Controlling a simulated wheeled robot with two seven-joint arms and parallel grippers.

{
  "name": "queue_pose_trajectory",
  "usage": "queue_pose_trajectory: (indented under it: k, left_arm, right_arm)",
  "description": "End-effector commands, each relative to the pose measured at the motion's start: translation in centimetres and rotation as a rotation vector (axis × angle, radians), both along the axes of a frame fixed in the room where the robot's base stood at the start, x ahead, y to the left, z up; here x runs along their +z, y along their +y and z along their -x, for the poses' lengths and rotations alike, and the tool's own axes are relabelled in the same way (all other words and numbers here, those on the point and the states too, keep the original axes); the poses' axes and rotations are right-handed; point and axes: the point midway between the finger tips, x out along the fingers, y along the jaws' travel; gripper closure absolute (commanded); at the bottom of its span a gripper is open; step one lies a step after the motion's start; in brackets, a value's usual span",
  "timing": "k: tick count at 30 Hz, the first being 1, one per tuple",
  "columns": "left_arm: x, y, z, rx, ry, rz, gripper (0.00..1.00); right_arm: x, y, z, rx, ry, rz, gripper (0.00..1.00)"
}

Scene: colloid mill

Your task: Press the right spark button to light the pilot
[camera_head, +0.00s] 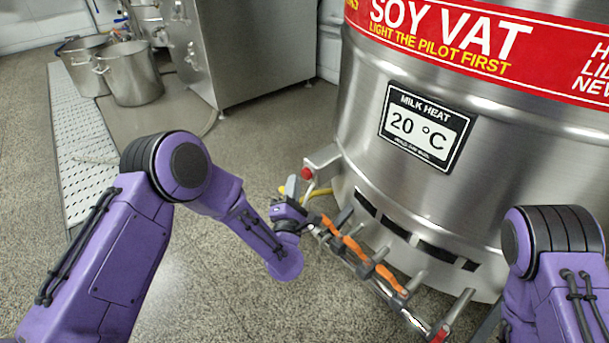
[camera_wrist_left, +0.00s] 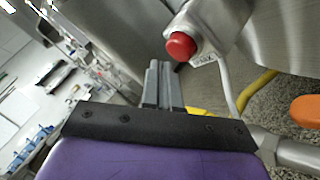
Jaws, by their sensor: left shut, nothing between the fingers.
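The steel soy vat (camera_head: 365,130) has a rail of valves along its lower front. A red button (camera_head: 305,172) sits on a bracket at the rail's left end; it is large in the left wrist view (camera_wrist_left: 181,46). A second red part (camera_head: 440,333) shows at the rail's right end, small and near the bottom edge. I cannot tell its shape well. My left gripper (camera_head: 291,186) is shut and empty, just left of the left red button. In the wrist view its fingers (camera_wrist_left: 160,75) point up beside that button, with no contact clear. My right gripper is out of view.
Orange handles (camera_head: 352,246) and (camera_head: 390,279) and steel pipe stubs stick out along the rail. A yellow hose (camera_head: 319,192) passes by the left button. Steel pots (camera_head: 130,75) and a steel cabinet (camera_head: 245,45) stand behind. The floor left of the rail is clear.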

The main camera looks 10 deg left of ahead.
Motion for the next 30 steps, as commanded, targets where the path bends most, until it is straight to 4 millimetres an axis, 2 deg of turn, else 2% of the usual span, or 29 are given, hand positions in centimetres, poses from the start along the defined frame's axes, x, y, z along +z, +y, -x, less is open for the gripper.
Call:
queue_pose_trajectory:
  k: [30]
  left_arm:
    - [0.01, -0.51, -0.68, 0.000, 0.000, 0.000, 1.00]
  right_arm:
    - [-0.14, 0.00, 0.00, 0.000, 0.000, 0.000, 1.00]
